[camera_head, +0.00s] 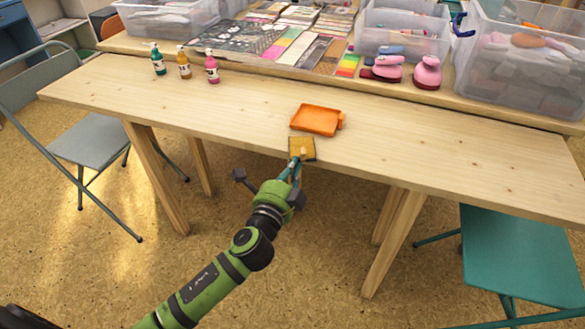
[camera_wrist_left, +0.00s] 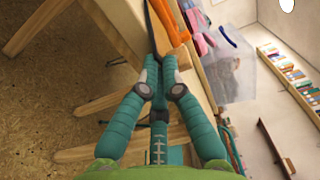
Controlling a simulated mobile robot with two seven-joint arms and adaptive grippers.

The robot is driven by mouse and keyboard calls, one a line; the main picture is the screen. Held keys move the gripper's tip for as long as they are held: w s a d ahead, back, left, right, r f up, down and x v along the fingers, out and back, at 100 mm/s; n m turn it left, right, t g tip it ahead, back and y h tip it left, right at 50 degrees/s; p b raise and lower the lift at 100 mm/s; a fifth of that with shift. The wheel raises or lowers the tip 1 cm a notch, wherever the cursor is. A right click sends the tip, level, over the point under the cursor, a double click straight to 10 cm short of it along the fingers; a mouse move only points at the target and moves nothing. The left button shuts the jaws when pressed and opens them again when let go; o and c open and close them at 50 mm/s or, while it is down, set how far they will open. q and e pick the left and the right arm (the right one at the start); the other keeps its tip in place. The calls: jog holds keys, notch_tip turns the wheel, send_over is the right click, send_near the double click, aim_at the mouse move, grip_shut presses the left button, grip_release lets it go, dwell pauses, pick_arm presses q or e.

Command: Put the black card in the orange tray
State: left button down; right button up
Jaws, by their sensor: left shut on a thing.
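The orange tray (camera_head: 317,120) lies on the wooden table near its front edge; part of it shows in the wrist view (camera_wrist_left: 170,22). My left gripper (camera_head: 295,168) comes up from below the table's front edge. It is shut on a small square card (camera_head: 302,147), just in front of the tray. In the wrist view a thin dark edge of the card (camera_wrist_left: 149,30) stands between the fingertips (camera_wrist_left: 161,68). I cannot tell whether the card touches the table. My right gripper is out of view.
The wooden table (camera_head: 450,165) is clear left and right of the tray. Small paint bottles (camera_head: 184,65) stand at the back left. Pink stampers (camera_head: 427,73) and clear bins (camera_head: 520,65) sit behind. A teal chair (camera_head: 515,255) and a grey chair (camera_head: 95,140) stand nearby.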

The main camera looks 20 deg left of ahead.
pick_arm(q)
jog(key=c, duration=1.4)
grip_release()
jog(key=shift+f, duration=0.15)
